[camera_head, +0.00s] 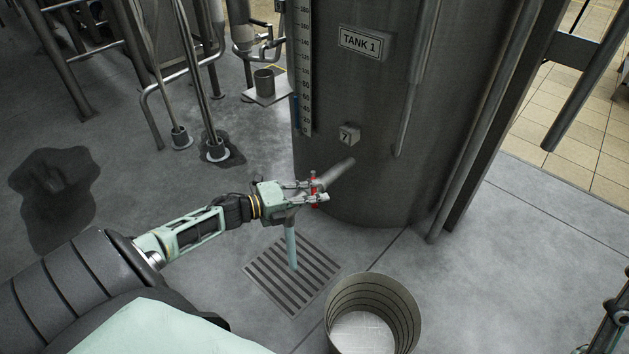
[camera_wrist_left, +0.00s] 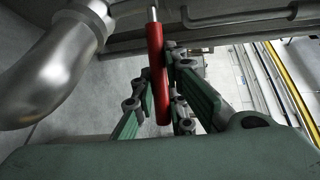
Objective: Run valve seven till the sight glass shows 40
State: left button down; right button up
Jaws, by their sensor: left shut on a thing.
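The tank marked TANK 1 (camera_head: 440,110) carries a valve tagged 7 (camera_head: 348,135) low on its side. The valve's red handle (camera_head: 314,188) also shows in the left wrist view (camera_wrist_left: 156,70), near a metal pipe. My left gripper (camera_head: 318,192) is shut on the red handle. A pale blue stream (camera_head: 291,246) falls from below the gripper onto the floor grate. The sight glass (camera_head: 296,112) on the tank's left side shows a blue column beside the scale; its top seems near 60, too small to read surely. My right gripper (camera_head: 612,320) shows only partly at the right edge.
A floor grate (camera_head: 263,278) lies under the stream. A round ribbed bucket (camera_head: 408,318) stands to its right. Dark wet patches (camera_head: 52,200) mark the floor at left.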

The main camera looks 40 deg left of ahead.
pick_arm(q)
jog(key=shift+s+f, duration=0.1)
jog(key=shift+f, duration=0.05)
jog(key=c, duration=1.7)
grip_release()
jog(key=shift+c, duration=0.2)
jog(key=v, duration=1.2)
